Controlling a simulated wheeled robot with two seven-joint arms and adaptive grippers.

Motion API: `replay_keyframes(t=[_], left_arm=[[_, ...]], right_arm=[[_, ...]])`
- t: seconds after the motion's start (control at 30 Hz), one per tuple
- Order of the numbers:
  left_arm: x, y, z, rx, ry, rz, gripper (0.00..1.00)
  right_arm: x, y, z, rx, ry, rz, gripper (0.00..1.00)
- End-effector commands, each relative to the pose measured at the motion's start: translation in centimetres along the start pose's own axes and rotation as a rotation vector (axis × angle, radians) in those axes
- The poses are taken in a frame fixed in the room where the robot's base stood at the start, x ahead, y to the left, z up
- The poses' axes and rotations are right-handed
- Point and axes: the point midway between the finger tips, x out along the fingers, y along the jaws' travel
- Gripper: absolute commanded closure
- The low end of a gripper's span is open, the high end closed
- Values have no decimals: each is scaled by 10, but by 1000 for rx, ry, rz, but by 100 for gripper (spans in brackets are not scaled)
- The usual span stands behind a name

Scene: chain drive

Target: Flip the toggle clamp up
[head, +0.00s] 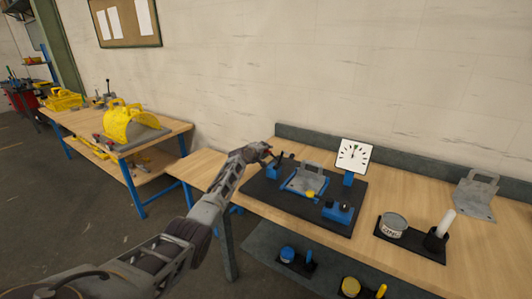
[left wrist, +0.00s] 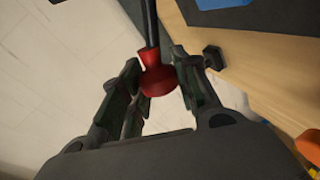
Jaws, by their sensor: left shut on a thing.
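My left gripper (head: 264,154) is at the back left corner of the black base plate (head: 262,190), beside the toggle clamp. In the left wrist view my left gripper (left wrist: 160,92) is shut on the red knob (left wrist: 158,78) of the clamp handle, with a dark rod (left wrist: 151,25) running from it. In the head view the clamp's blue mount (head: 273,168) shows beside the gripper, and the red knob is not clearly visible. A grey bracket plate (head: 309,176) sits in a blue-edged fixture at the middle of the plate. My right gripper is not in view.
A white dial (head: 354,156) on a blue stand is at the back of the plate, and a blue block (head: 339,212) is at the front right. A tin (head: 392,225) and a white-tipped bottle (head: 441,231) stand to the right. Bare bench lies left of the plate.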

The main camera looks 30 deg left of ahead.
Motion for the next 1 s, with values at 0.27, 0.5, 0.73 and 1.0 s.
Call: replay_keyframes(t=[0.27,0.5,0.73,1.0], left_arm=[[3,-10,-5,-89,-26,1,100],[4,-12,-6,-121,-36,1,100],[4,-12,-6,-125,-38,0,100],[4,-12,-6,-125,-38,-1,54]], right_arm=[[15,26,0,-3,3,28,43],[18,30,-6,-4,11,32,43],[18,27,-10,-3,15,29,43],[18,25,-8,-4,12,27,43]])
